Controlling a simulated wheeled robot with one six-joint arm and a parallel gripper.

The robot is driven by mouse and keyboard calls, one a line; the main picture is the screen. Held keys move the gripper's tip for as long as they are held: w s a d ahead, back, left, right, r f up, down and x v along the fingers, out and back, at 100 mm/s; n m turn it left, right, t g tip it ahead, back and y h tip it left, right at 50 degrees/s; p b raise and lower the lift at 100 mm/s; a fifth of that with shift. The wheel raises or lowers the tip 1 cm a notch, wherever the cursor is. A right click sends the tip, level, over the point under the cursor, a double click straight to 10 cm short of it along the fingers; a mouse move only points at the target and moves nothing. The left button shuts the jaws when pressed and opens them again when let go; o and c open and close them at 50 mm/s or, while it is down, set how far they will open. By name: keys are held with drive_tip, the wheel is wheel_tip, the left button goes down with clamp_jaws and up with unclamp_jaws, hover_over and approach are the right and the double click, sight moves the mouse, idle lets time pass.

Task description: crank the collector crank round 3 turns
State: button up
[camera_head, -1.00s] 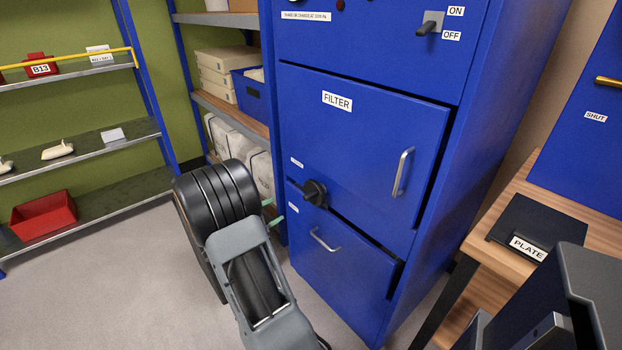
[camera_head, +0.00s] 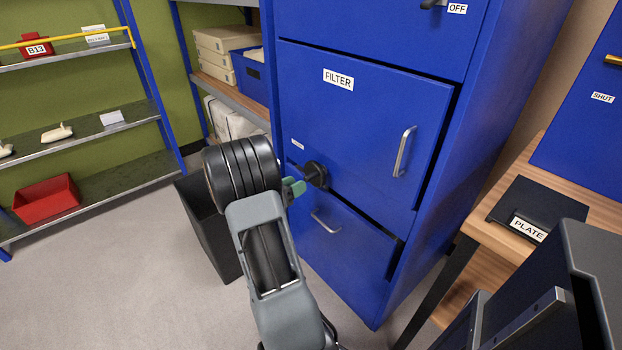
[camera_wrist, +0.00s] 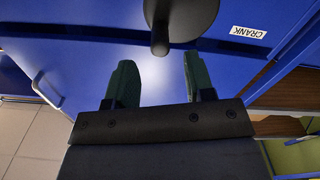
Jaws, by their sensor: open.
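The collector crank (camera_head: 316,174) is a black round disc with a knob on the front of the blue cabinet, below the FILTER door. In the wrist view the crank disc (camera_wrist: 196,14) is at the top, cut off by the frame edge, with its dark handle (camera_wrist: 160,38) pointing toward my gripper. My gripper (camera_wrist: 156,72) is open and empty, its two green fingers on either side of the handle's line. The handle's end appears just beyond the fingertips. In the head view my gripper (camera_head: 293,188) is close to the crank's left side, partly hidden by my arm.
The blue cabinet (camera_head: 360,120) has a FILTER door with a handle (camera_head: 404,151) and a lower drawer handle (camera_head: 325,221). A dark bin (camera_head: 208,230) stands on the floor behind my arm. A wooden bench (camera_head: 490,240) is at right, shelves (camera_head: 90,131) at left.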

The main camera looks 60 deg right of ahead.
sight(311, 177)
drive_tip(key=x, duration=0.6)
drive_tip(key=shift+s+d+b, duration=0.1)
drive_tip(key=shift+d+b, duration=0.25)
drive_tip(key=shift+c, duration=0.3)
clamp_jaws()
drive_tip(key=shift+f, duration=0.15)
